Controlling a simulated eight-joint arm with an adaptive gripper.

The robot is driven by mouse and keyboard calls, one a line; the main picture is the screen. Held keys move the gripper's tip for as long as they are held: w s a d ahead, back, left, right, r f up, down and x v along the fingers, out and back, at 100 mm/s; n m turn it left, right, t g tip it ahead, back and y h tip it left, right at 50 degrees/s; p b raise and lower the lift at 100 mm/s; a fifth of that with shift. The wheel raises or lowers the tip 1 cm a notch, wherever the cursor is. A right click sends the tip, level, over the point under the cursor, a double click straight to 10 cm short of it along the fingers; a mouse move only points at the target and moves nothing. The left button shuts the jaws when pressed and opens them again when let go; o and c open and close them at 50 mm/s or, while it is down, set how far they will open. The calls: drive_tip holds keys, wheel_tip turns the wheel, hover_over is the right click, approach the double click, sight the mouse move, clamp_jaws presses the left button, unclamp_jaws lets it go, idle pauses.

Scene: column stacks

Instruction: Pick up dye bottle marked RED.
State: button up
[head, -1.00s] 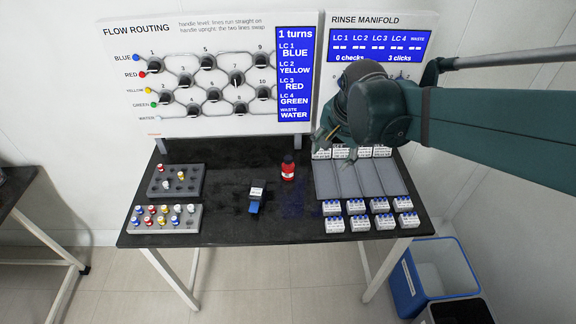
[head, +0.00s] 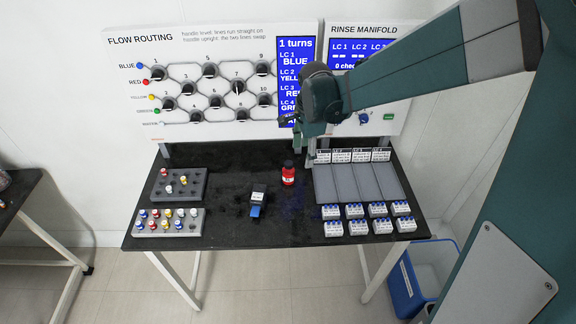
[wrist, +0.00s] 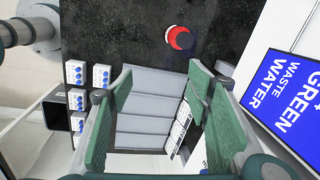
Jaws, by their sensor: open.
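My gripper (head: 298,135) is in front of the boards, above the back of the table and higher than the bottle. In the wrist view my gripper (wrist: 160,72) has its green fingers spread wide, with nothing held between them.
The grey slotted tray (head: 340,185) stands right of the bottle, with white labelled blocks behind and in front. Two grey racks (head: 193,190) with small vials are at the left. The upright boards (head: 130,75) close off the back.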

sight(288, 163)
drive_tip(key=w+a+f+m, duration=0.1)
drive_tip(key=w+f, duration=0.1)
drive_tip(key=f, duration=0.1)
drive_tip(key=w+a+f+m+g+p, duration=0.1)
drive_tip(key=a+f+m, duration=0.1)
drive_tip(key=w+a+f+m+p, duration=0.1)
drive_tip(key=w+a+f, duration=0.1)
drive_tip(key=f, duration=0.1)
drive_tip(key=shift+w+a+f, duration=0.1)
drive_tip(key=shift+w+f, duration=0.25)
drive_tip(key=shift+w+a+f+m+g, duration=0.1)
drive_tip(key=shift+a+f+m+g, duration=0.05)
drive_tip(key=shift+f+m+g, duration=0.2)
drive_tip(key=shift+f, duration=0.1)
drive_tip(key=shift+f, duration=1.25)
drive_tip(key=shift+f+p, duration=0.15)
drive_tip(key=shift+p, duration=0.15)
drive_tip(key=shift+f+p, duration=0.3)
drive_tip(key=shift+f, duration=2.15)
